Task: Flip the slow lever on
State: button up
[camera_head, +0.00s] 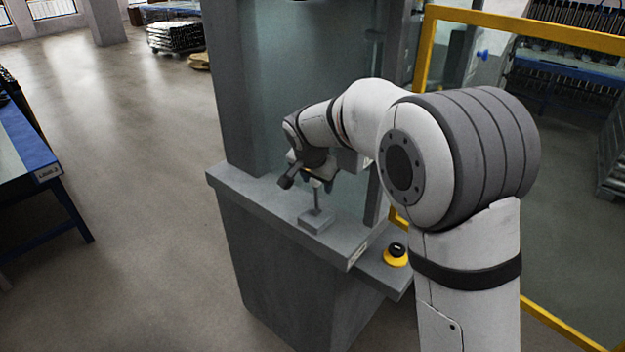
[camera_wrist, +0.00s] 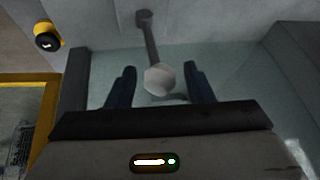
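The lever unit stands on the grey ledge of the machine. In the head view its square grey base (camera_head: 316,221) carries a thin upright post, with the top close under my gripper (camera_head: 316,181). In the wrist view a pale round knob (camera_wrist: 158,79) lies between the two dark fingers of my gripper (camera_wrist: 161,86), with gaps on both sides. A grey shaft with a wider end (camera_wrist: 144,18) runs upward from it in that view. My gripper is open and points down. Whether anything touches the knob cannot be told. No label on the lever is readable.
A yellow button with a black cap (camera_head: 396,255) sits on a lower shelf right of the lever; it also shows in the wrist view (camera_wrist: 47,37). The grey machine frame (camera_head: 236,90) stands close behind my gripper. A yellow rail (camera_head: 520,28) is at the right. Open floor lies left.

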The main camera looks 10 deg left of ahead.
jog(key=shift+r, duration=0.1)
jog(key=v, duration=0.7)
jog(key=shift+s+r, duration=0.2)
jog(key=shift+r, duration=0.1)
